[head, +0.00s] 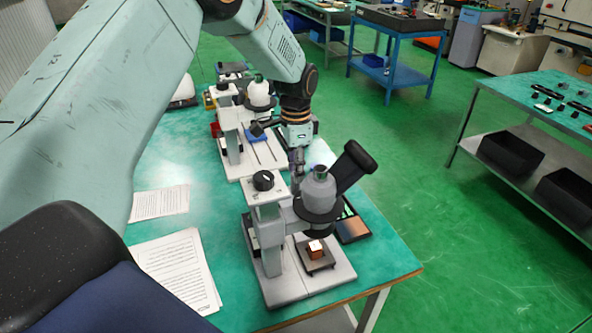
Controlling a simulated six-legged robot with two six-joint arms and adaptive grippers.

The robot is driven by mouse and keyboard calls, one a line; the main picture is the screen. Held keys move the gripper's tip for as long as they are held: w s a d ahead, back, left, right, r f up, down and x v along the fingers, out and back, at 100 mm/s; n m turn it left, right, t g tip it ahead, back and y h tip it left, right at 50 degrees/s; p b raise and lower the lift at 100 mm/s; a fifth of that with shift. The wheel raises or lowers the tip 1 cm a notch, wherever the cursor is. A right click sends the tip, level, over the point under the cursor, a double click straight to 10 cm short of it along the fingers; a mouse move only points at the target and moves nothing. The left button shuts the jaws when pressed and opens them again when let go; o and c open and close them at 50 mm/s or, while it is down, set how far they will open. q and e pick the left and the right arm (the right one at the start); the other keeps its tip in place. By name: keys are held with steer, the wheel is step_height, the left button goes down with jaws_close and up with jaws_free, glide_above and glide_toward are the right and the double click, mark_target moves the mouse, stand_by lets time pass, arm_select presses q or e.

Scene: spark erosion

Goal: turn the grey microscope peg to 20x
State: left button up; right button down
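The grey-headed microscope (318,193) stands upright near the table's front right corner, with a black eyepiece tube (355,162) tilted up to the right. A black knob (263,180) tops its column. I cannot clearly make out a separate peg or any 20x marking. My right gripper is out of view.
A second microscope with a white head (258,92) stands farther back on the green table (385,262). Printed sheets (178,272) lie left of the grey-headed one. A dark tray (353,229) lies at its right, near the table edge.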

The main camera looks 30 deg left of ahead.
arm_select(q)
step_height(320, 180, up, 11)
steer(key=shift+f, duration=0.15)
stand_by(0.7)
